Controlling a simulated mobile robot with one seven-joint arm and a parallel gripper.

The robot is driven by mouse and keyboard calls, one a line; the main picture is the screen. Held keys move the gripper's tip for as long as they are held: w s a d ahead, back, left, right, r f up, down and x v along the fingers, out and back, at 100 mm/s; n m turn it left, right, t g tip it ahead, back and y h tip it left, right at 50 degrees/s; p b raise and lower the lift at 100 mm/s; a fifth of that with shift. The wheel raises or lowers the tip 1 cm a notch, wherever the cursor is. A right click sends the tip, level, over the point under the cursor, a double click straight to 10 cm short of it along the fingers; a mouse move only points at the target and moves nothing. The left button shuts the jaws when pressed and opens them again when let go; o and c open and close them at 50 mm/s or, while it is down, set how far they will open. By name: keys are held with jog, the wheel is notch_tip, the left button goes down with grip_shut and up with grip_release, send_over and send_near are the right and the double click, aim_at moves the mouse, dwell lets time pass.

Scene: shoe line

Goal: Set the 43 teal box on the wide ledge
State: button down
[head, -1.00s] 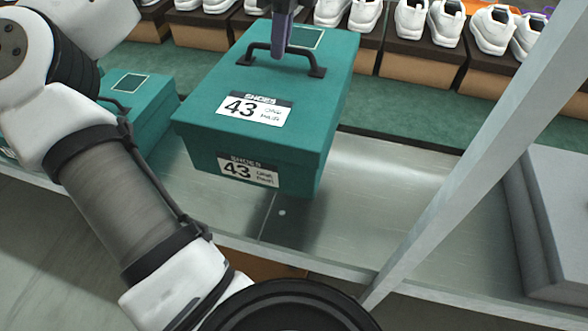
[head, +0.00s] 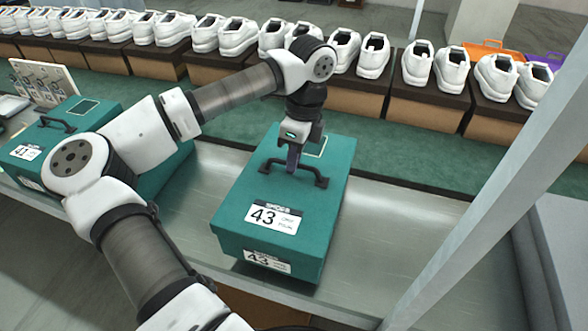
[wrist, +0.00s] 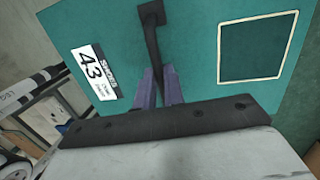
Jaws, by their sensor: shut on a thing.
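The teal box labelled 43 (head: 285,200) has a black handle on its lid. It is upright over the bare metal ledge (head: 395,235). I cannot tell whether its base touches the metal, as its lower front hides the contact. My gripper (head: 293,160) is shut on the handle from above. In the wrist view the purple fingers (wrist: 160,88) close around the handle bar (wrist: 152,40), with the 43 label (wrist: 93,68) on the left and an outlined square (wrist: 257,46) on the right of the lid.
Another teal box labelled 41 (head: 75,120) stands at the left, partly behind my arm. White shoes on brown boxes (head: 430,95) line the back of a green strip (head: 400,148). A slanted grey post (head: 490,180) rises at the right. Bare metal lies right of the 43 box.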

jog(key=shift+f+p, duration=0.4)
jog(key=shift+f, duration=1.8)
jog(key=c, duration=1.5)
grip_release()
notch_tip(320, 180, up, 12)
jog(key=w+d+b, duration=0.1)
jog(key=b, duration=0.2)
jog(key=shift+w+d, duration=0.15)
jog(key=shift+d, duration=0.2)
